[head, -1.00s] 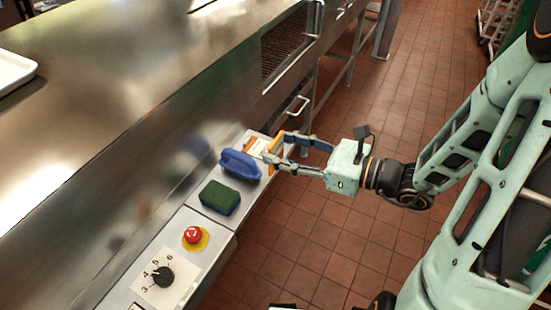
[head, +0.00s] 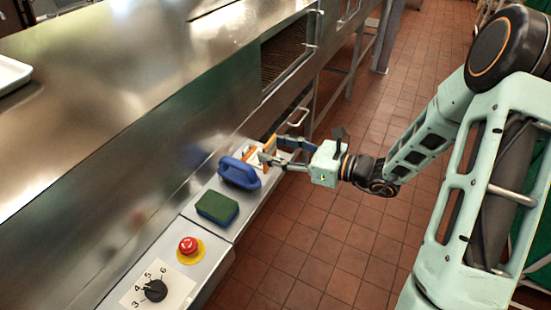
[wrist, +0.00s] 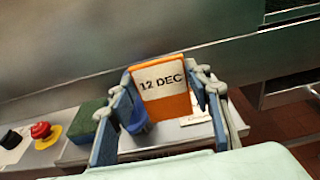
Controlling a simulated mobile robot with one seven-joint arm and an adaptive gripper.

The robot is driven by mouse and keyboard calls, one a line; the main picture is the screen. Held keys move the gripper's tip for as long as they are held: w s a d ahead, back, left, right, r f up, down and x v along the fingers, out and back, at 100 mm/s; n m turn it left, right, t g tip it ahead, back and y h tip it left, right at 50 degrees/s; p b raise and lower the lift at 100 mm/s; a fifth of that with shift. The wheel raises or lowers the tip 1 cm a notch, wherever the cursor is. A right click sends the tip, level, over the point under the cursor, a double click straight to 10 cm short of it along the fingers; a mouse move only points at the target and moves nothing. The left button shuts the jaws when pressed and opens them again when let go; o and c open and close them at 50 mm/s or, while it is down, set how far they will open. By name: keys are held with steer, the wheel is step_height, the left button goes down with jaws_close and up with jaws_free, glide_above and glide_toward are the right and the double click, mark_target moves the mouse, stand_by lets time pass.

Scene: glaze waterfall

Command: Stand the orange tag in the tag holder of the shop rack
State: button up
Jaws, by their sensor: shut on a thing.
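The orange tag (wrist: 165,92) has a white face reading "12 DEC". It stands nearly upright and slightly tilted between the fingers of my gripper (wrist: 163,88), which is shut on its two side edges. In the head view the orange tag (head: 270,145) shows small at my gripper (head: 269,150), over the far end of the metal ledge. A white and orange item (head: 250,154) lies just left of the fingertips; I cannot tell if it is the holder. The shop rack and its tag holder cannot be made out for certain. The tag's lower edge seems clear of the ledge.
A steel machine wall rises on the left. Open tiled floor (head: 310,240) lies right of the ledge.

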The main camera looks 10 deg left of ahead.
steer(key=shift+w+f, duration=0.1)
steer(key=shift+f, duration=1.55)
steer(key=shift+f+b, duration=0.15)
steer(key=shift+b, duration=0.2)
steer(key=o, duration=1.1)
